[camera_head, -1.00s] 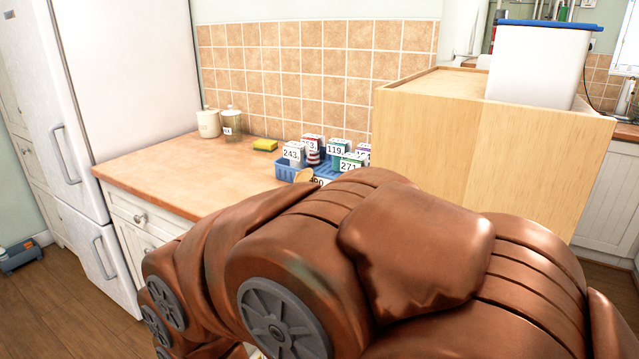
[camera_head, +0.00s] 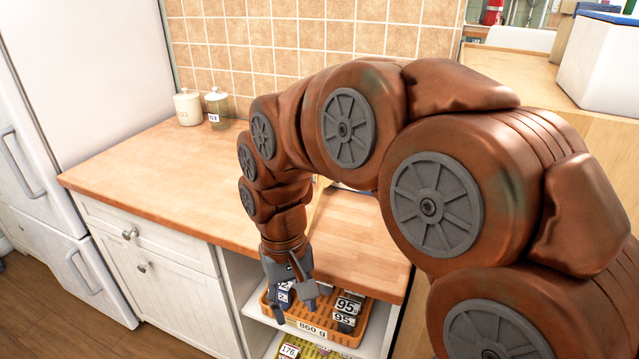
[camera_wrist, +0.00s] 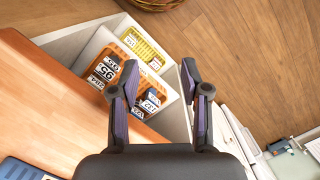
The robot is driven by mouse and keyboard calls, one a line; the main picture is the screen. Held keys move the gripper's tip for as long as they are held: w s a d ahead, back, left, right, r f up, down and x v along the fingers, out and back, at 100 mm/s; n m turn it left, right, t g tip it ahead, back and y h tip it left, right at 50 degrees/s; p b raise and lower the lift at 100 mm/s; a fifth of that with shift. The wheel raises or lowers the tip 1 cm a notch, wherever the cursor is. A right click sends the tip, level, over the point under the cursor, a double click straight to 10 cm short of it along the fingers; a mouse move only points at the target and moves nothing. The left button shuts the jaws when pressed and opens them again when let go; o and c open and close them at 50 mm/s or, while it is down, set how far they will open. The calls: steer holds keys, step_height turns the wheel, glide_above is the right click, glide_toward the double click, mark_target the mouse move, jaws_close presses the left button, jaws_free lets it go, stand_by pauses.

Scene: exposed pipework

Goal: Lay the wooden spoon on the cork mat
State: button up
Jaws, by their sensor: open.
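My gripper (camera_head: 297,312) points down in front of the counter edge, beside an open shelf. In the wrist view its two fingers (camera_wrist: 158,66) are apart with nothing held between them. A thin pale wooden piece (camera_head: 318,196), perhaps the wooden spoon's handle, shows behind my arm on the counter; most of it is hidden. I cannot make out a cork mat in either current view.
An orange basket (camera_head: 314,333) of labelled boxes sits on the shelf below the wooden counter (camera_head: 150,165). A yellow basket (camera_wrist: 148,47) is beyond it. A blue container (camera_wrist: 20,170) stands on the counter. Two canisters (camera_head: 187,107) stand at the back; the counter's left is clear.

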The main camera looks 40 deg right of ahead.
steer(key=w+d+r+m+t+p, duration=0.1)
steer(key=w+d+r+m+p, duration=0.1)
steer(key=w+d+r, duration=0.3)
steer(key=w+d+r+m+p, duration=0.1)
steer(key=w+d+r+p, duration=0.15)
steer(key=w, duration=0.45)
step_height(320, 180, up, 4)
steer(key=m+p, duration=0.5)
glide_above(319, 193)
steer(key=shift+s+a+t, duration=0.3)
steer(key=shift+a+t, duration=0.05)
steer(key=shift+t, duration=0.05)
steer(key=shift+d, duration=0.2)
steer(key=shift+f, duration=0.3)
steer(key=shift+w+d+f+p, duration=0.1)
steer(key=shift+f+p, duration=0.65)
steer(key=shift+f, duration=1.1)
steer(key=shift+w+d+f+p, duration=0.1)
steer(key=shift+f+p, duration=0.6)
steer(key=shift+f, duration=1.1)
jaws_close()
